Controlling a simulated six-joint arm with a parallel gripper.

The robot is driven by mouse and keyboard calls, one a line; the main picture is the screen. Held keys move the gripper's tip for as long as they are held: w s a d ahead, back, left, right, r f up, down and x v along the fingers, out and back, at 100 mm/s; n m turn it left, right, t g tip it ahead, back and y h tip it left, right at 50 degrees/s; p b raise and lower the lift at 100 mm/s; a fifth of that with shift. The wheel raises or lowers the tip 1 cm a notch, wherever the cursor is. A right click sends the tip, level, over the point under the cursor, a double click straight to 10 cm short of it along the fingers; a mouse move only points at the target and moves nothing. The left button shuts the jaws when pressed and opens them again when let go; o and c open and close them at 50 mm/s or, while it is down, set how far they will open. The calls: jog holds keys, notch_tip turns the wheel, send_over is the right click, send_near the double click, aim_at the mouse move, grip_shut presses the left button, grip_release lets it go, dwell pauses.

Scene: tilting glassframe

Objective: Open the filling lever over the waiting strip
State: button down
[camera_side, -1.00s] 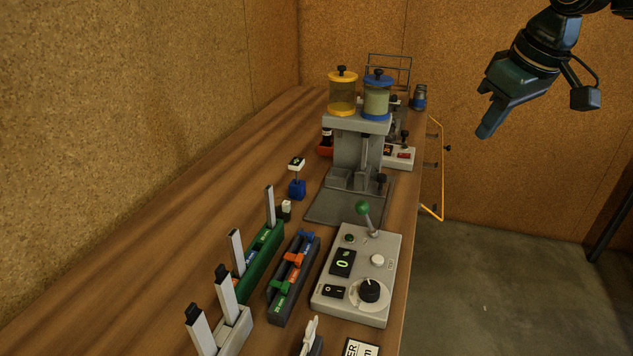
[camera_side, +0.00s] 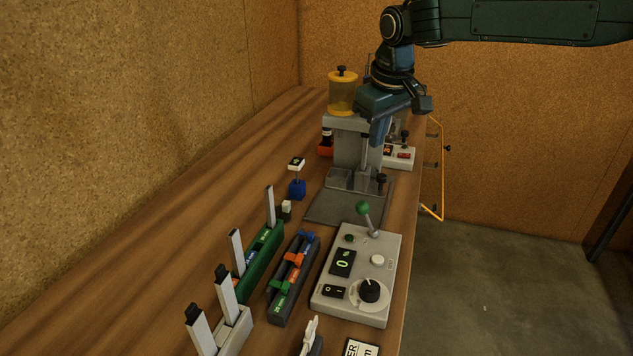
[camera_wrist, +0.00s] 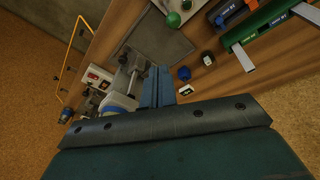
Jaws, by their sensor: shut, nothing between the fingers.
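The grey filling stand (camera_side: 350,150) carries a yellow-capped hopper (camera_side: 342,93); the blue-capped hopper is hidden behind my gripper in the side view. A short black-knobbed handle (camera_side: 381,180) shows low at the stand's front right. A green-ball lever (camera_side: 364,211) stands tilted on the grey control box (camera_side: 331,300); its ball also shows in the wrist view (camera_wrist: 173,19). I cannot tell for sure which is the filling lever, nor make out a strip under the stand. My gripper (camera_side: 379,136) is shut and empty, pointing down in front of the stand; its fingers show in the wrist view (camera_wrist: 157,87).
A dark plate (camera_side: 335,208) lies before the stand. Green (camera_side: 262,250) and dark (camera_side: 292,280) racks and a holder with upright white strips (camera_side: 228,295) stand at the front left. A red-switched box (camera_side: 399,158) is behind right. An orange frame (camera_side: 432,165) hangs off the table's right edge.

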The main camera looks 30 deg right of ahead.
aim_at(367, 218)
jog(key=w+a+f, duration=0.4)
jog(key=f, duration=0.2)
jog(key=shift+w+g, duration=0.3)
jog(key=shift+g, duration=0.1)
jog(key=shift+s+d+f, duration=0.2)
jog(key=shift+s+f, duration=0.15)
jog(key=shift+f, duration=1.15)
jog(key=shift+s+d+f, duration=0.25)
jog(key=shift+s+f, duration=0.05)
jog(key=shift+f, duration=1.25)
jog(key=shift+s+d+f, duration=0.2)
jog(key=shift+s+f, duration=0.15)
jog(key=shift+f, duration=1.15)
